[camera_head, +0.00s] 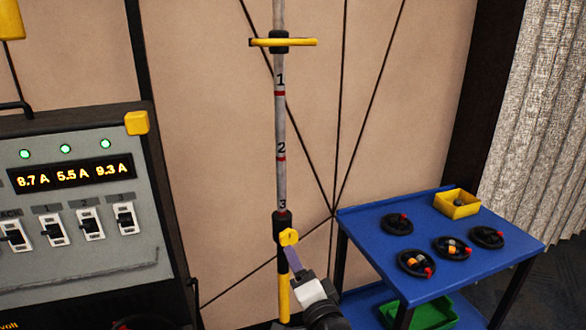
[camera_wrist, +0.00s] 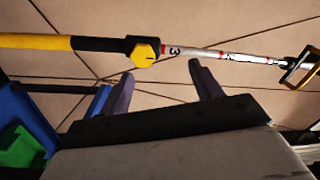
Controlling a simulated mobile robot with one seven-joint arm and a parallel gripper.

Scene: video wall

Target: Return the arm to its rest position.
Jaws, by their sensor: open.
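My gripper (camera_head: 293,260) is low in the middle of the head view, in front of a pole's yellow lower part. In the wrist view its two purple-grey fingers (camera_wrist: 160,68) stand apart with nothing between them. The upright telescopic pole (camera_head: 281,180) has grey sections marked 1, 2 and 3 and a yellow knob (camera_head: 289,237) on a black collar. In the wrist view the pole runs across just beyond the fingertips, with the knob (camera_wrist: 144,54) between them. I cannot tell whether the fingertips touch it. The rest of my arm is mostly hidden.
A blue cart (camera_head: 450,285) at right carries several black cable coils and a yellow bin (camera_head: 457,204); a green bin (camera_head: 420,315) sits below. A switch panel (camera_head: 80,215) with lit readouts stands at left. A tan wall is behind.

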